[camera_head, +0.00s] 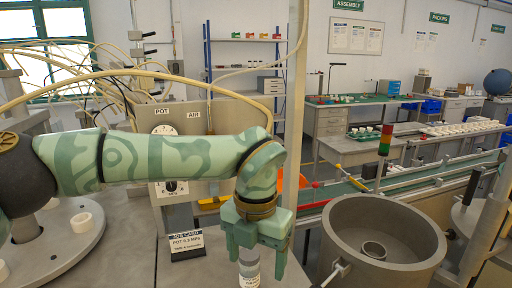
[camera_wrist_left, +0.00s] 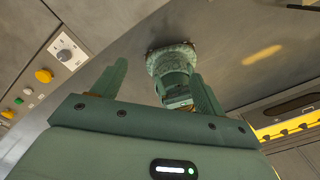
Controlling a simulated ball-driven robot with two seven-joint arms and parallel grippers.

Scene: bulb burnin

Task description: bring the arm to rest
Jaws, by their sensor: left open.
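My left gripper (camera_head: 256,262) points down over the grey bench, at the lower middle of the head view. Its two green fingers are apart. A pale grey cylinder with small dark print (camera_head: 249,272) shows below and between the fingers; its lower part is cut off by the frame edge. I cannot tell whether the fingers touch it. In the left wrist view, my gripper (camera_wrist_left: 160,68) has its fingers spread, with a mottled green flanged part between or beyond them. My right gripper is in neither view.
A large round grey pot (camera_head: 383,215) stands right of the gripper. A job card (camera_head: 187,244) stands on the bench to the left. Behind is a gauge panel (camera_head: 221,118) with cables. A thin post (camera_head: 294,110) rises close behind the gripper.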

